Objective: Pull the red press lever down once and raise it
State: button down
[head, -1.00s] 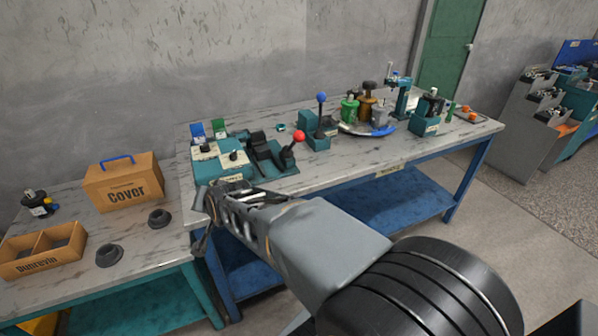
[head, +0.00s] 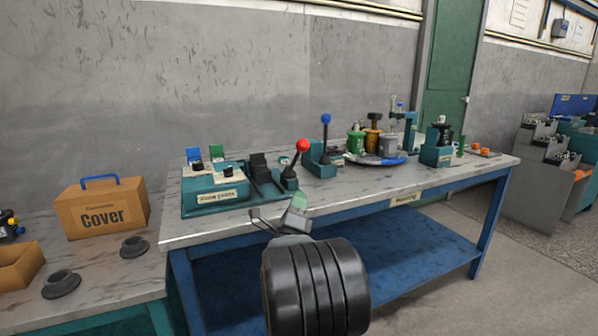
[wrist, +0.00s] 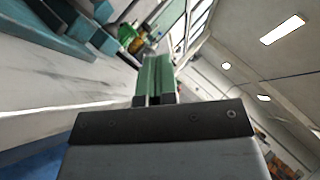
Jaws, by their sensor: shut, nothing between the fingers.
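The red press lever (head: 302,146) is a black lever with a red ball knob. It stands up at the right end of the teal press (head: 216,190) on the workbench, in the head view. My gripper (head: 299,201) is in front of the bench's front edge, below and nearer than the red knob, and apart from it. Its green fingers also show in the wrist view (wrist: 154,70), where they are shut together with nothing between them. The red knob cannot be made out in the wrist view.
A second lever with a blue knob (head: 326,119) stands just right of the red one. Farther right are a round tray (head: 380,161) with green and brown parts and a teal fixture (head: 436,153). A Cover box (head: 101,207) is on the left table. The front bench strip is clear.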

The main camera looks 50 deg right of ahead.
jog(key=x, duration=0.8)
jog(key=shift+w+d+r, duration=0.2)
jog(key=shift+w+r, duration=1.2)
jog(key=shift+w, duration=0.15)
